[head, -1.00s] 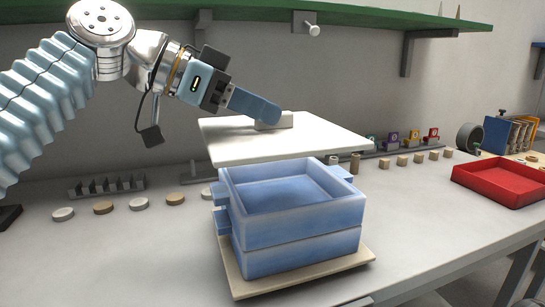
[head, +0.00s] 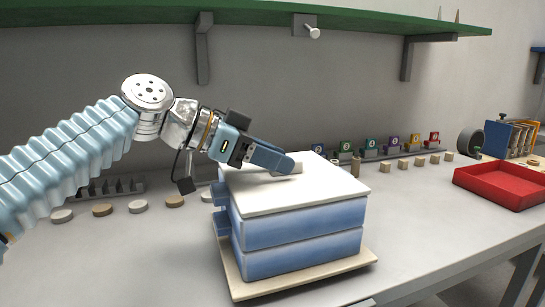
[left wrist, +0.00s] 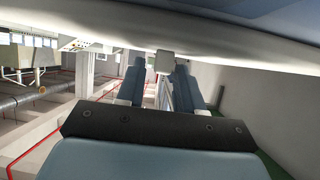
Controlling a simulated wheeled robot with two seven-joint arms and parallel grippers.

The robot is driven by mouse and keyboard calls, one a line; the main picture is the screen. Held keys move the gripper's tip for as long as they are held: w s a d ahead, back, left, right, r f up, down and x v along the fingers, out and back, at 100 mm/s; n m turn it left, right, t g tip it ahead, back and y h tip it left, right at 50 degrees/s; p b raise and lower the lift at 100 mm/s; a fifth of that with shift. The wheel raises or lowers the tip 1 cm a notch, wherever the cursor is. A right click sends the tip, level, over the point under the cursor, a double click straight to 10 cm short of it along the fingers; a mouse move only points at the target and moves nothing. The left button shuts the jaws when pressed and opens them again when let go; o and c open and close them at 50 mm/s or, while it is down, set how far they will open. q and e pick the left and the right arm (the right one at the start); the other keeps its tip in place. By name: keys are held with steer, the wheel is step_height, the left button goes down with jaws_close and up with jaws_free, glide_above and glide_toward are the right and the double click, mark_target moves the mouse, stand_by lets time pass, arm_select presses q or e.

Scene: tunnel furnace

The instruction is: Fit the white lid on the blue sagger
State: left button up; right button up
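The white lid (head: 300,190) lies on top of the blue sagger (head: 300,228) and covers its opening. Its edges roughly line up with the sagger walls, and I see no clear gap between them. The sagger is in two stacked blue tiers on a beige plate (head: 240,285). My left gripper (head: 291,163) is at the lid's handle (head: 292,168). In the left wrist view the handle (left wrist: 165,62) shows between the two blue fingers (left wrist: 157,78), with a gap beside the left finger; the gripper looks open around it. My right gripper is out of view.
A red tray (head: 500,186) is at the right of the grey bench. Small round discs (head: 102,209) lie at the left, and several small blocks (head: 404,164) stand behind to the right. A green shelf (head: 250,22) hangs above. The bench front left is clear.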

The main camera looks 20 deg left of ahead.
arm_select(q)
steer(key=shift+o, duration=0.8)
steer(key=v, duration=1.2)
